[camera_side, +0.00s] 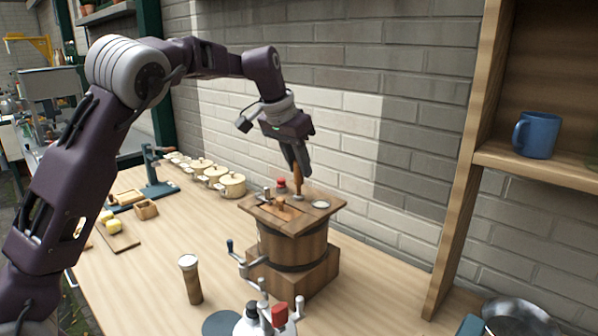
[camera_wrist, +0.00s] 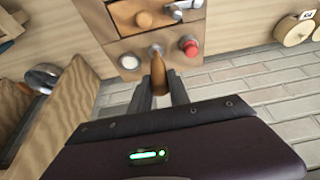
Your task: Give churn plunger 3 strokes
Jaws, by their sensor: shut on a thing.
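The wooden churn (camera_side: 292,246) stands on a wooden block on the table, with a square wooden lid (camera_side: 262,212) on top. The churn plunger (camera_side: 298,181) is a brown wooden handle rising upright from the lid's far side. My gripper (camera_side: 298,170) is above the lid and shut on the plunger handle. In the wrist view the plunger (camera_wrist: 158,76) shows between the two fingers of my gripper (camera_wrist: 158,95). The lower part of the plunger is hidden by the lid and churn.
A red knob (camera_side: 281,185) and a pale disc (camera_side: 321,204) sit on the lid near the plunger. A wooden cylinder (camera_side: 191,280) and a metal cranked device (camera_side: 262,300) stand in front. Cream pots (camera_side: 232,185) line the wall. A shelf with a blue mug (camera_side: 537,135) is at right.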

